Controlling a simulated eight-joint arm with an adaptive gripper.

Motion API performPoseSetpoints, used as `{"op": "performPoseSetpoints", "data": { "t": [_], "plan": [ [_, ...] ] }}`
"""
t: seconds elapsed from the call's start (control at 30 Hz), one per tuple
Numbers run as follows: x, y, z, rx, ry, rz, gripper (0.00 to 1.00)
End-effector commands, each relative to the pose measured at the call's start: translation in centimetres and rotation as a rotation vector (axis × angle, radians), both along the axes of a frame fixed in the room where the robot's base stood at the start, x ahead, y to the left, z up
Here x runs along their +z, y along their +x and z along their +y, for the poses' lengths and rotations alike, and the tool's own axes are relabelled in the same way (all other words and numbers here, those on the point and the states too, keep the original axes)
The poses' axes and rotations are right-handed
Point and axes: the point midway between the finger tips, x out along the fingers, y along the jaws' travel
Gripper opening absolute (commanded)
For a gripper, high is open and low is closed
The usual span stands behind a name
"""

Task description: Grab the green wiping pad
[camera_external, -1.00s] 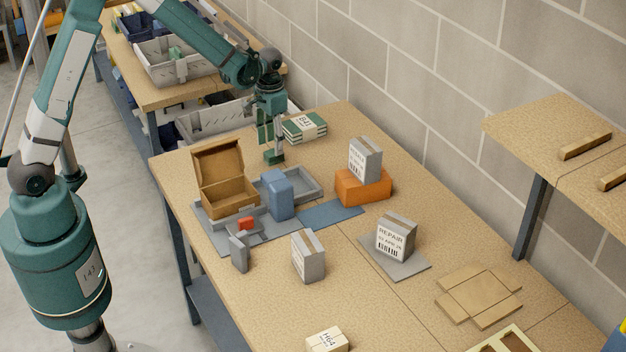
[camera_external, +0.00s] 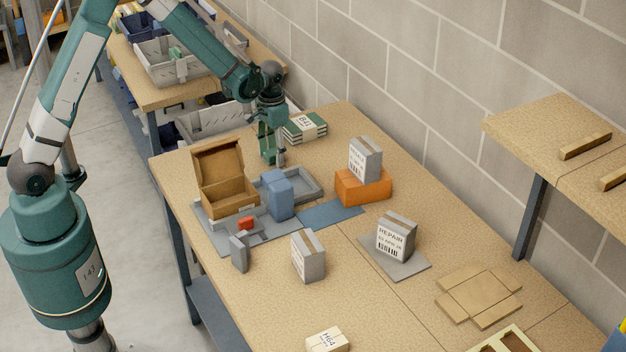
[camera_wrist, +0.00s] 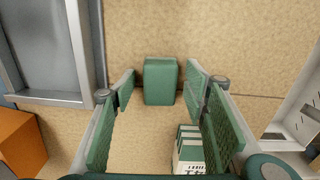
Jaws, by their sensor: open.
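The green wiping pad (camera_wrist: 160,82) is a plain green block on the tan table in the wrist view. It shows ahead of my gripper (camera_wrist: 160,90), framed by its two green-padded fingers, with a gap on each side. My gripper is open and empty. In the external view my gripper (camera_external: 273,157) points down close over the back of the table, behind the grey tray. There its green fingers cover the pad, so I cannot make the pad out separately or tell how far down its sides the fingers reach.
A labelled green-and-white stack (camera_external: 305,127) lies right of my gripper. The grey tray (camera_external: 311,186), blue block (camera_external: 277,194) and open cardboard box (camera_external: 231,202) stand in front. An orange block (camera_external: 362,188) carries a grey box (camera_external: 365,159). The brick wall runs behind the table.

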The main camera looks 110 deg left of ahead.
Motion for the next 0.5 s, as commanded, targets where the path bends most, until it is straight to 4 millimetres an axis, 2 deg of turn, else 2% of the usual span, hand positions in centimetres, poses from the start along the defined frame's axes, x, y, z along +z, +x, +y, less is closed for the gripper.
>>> {"op": "performPoseSetpoints", "data": {
  "t": [0.13, 0.37, 0.5],
  "plan": [
    [0.01, 0.00, 0.00, 0.000, 0.000, 0.000, 0.45],
    [0.01, 0.00, 0.00, 0.000, 0.000, 0.000, 0.16],
    [0.01, 0.00, 0.00, 0.000, 0.000, 0.000, 0.15]
  ]
}}
